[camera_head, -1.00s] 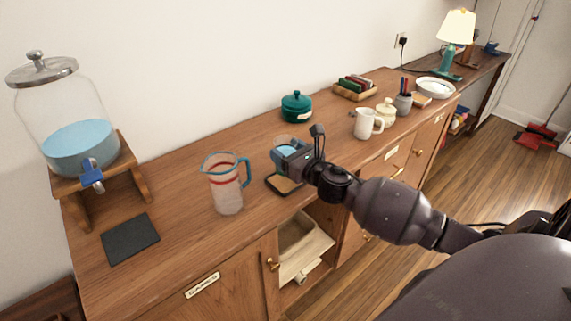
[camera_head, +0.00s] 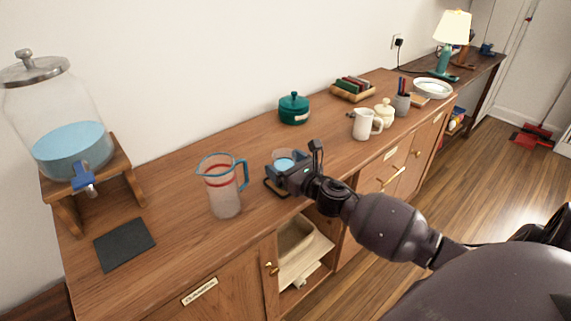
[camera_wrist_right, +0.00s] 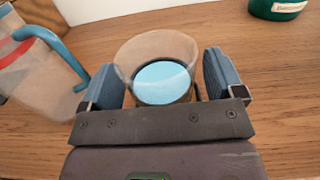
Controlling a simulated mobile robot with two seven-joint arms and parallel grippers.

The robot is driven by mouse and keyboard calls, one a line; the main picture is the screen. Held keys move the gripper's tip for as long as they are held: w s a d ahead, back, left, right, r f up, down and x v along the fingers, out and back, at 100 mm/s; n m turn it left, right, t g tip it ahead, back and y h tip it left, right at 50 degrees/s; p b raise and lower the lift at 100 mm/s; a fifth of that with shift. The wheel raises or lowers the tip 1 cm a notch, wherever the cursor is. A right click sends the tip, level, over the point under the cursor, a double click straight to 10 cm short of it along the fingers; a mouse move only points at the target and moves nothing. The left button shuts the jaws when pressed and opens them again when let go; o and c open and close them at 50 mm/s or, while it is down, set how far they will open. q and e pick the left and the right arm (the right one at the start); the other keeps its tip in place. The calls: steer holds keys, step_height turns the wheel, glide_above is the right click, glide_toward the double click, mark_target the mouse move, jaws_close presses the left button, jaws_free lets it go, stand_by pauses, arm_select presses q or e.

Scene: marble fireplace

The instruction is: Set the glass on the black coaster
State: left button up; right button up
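My right gripper (camera_head: 283,172) is low around the glass, one finger on each side. In the right wrist view the glass (camera_wrist_right: 160,78) is between the fingers of this gripper (camera_wrist_right: 163,80), with narrow gaps beside its lower part, so the gripper looks open. My left gripper is not in view.
A clear pitcher (camera_head: 224,193) with a blue handle stands close left of the gripper. A dark square mat (camera_head: 124,244) lies before the drink dispenser (camera_head: 70,150). A green lidded pot (camera_head: 294,109) and a white mug (camera_head: 362,125) stand farther back.

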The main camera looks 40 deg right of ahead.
steer(key=shift+r, duration=0.15)
steer(key=s+d, duration=0.1)
steer(key=s, duration=1.1)
steer(key=s+a+f+m+g, duration=0.3)
steer(key=s+a+f+m, duration=0.3)
steer(key=m, duration=1.2)
steer(key=s+a+f+m+g+h, duration=0.1)
steer(key=s+a+f+m+g, duration=0.3)
steer(key=s+f+m, duration=0.7)
steer(key=shift+s+a+f+m, duration=0.4)
steer(key=shift+a+m, duration=0.5)
steer(key=shift+m, duration=2.6)
steer(key=shift+w+f, duration=0.1)
